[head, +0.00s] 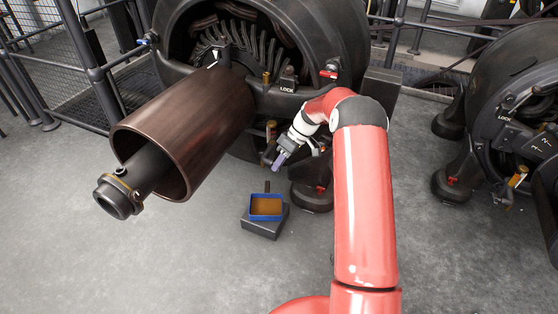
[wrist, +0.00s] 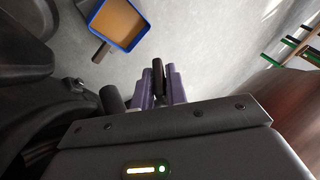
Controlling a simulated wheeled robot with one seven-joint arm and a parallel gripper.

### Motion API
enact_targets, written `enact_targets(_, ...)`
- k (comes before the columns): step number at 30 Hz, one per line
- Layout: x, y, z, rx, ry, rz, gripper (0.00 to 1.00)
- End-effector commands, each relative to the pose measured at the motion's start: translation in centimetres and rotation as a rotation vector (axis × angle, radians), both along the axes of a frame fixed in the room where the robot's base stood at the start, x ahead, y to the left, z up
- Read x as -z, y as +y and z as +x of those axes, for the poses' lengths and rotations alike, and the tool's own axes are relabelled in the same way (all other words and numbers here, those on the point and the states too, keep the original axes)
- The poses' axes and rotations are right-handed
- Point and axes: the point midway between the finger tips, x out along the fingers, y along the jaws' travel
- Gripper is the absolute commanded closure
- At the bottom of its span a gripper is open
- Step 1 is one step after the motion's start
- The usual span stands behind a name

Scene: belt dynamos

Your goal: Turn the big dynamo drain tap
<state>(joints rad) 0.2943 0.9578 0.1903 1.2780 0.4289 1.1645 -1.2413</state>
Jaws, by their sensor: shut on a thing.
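The big dynamo (head: 262,100) stands at the back, with a large brown drum in front of it. Its drain tap (head: 271,130), a small brass fitting, sits low under the housing beside my gripper. My gripper (head: 279,160) reaches in from the right below the dynamo, purple fingers pointing down-left. In the wrist view, its purple fingers (wrist: 160,88) are closed around a dark, narrow lever (wrist: 158,72), which appears to be the tap's handle. The rest of the tap is mostly hidden behind my gripper in that view.
A blue-rimmed tray (head: 252,215) with brown contents sits on a dark block on the floor below the tap; its rim also shows in the wrist view (wrist: 131,47). The brown drum (head: 185,130) is at left. Another dynamo (head: 515,110) stands at right. The front floor is clear.

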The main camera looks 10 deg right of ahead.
Motion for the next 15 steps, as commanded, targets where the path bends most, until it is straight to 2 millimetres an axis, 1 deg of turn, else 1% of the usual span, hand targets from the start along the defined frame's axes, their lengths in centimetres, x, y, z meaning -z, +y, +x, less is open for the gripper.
enact_targets(7,-0.06,-0.01,0.08,0.001,-0.003,0.000,1.00)
enact_targets(8,-0.06,-0.01,0.08,0.001,-0.003,0.000,0.83)
enact_targets(9,-0.06,-0.01,0.08,0.001,-0.003,0.000,0.78)
enact_targets(12,-0.05,-0.01,0.06,0.000,-0.002,-0.001,0.67)
enact_targets(15,-0.03,-0.01,0.05,0.001,-0.002,-0.001,0.67)
